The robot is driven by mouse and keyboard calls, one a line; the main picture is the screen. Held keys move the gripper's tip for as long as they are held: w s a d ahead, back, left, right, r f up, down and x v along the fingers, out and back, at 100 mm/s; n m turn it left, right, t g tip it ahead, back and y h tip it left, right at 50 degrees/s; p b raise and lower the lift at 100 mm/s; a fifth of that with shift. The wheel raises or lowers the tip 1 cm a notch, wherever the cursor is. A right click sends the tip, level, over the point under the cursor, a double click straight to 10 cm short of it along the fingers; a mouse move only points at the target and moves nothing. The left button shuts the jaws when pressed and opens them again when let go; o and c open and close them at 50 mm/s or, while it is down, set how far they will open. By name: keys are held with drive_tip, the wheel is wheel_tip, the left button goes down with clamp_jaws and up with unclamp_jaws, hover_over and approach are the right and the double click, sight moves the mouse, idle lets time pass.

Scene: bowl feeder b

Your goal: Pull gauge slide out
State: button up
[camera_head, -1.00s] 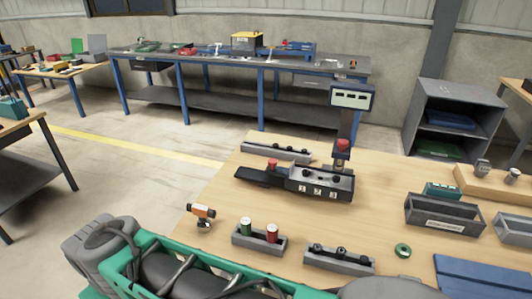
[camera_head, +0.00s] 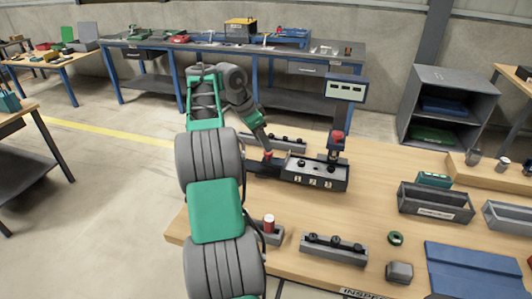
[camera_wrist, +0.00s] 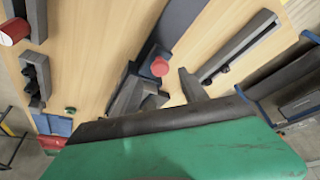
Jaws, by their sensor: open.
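The gauge (camera_head: 315,172) is a dark block with small white labels on the wooden table. Its slide (camera_head: 262,169) sticks out of the block's left side and is partly hidden by my arm. The slide's red knob (camera_head: 267,155) shows just below my gripper (camera_head: 263,145). In the wrist view the round red knob (camera_wrist: 160,67) appears between the two grey fingers of my gripper (camera_wrist: 157,75). The fingers are apart. I cannot tell whether they touch the knob.
A post with a display (camera_head: 346,90) stands behind the gauge. A grey rail (camera_head: 285,143) lies behind the slide. In front are a holder with a red cylinder (camera_head: 269,224) and a tray of dark parts (camera_head: 333,248). Open bins (camera_head: 435,203) stand to the right.

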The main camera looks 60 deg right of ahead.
drive_tip(key=b+x, duration=0.1)
drive_tip(key=x, duration=0.4)
drive_tip(key=shift+b, duration=0.4)
drive_tip(key=shift+c, duration=0.3)
clamp_jaws()
idle(0.5)
drive_tip(key=shift+a, duration=0.15)
drive_tip(key=shift+w, duration=0.1)
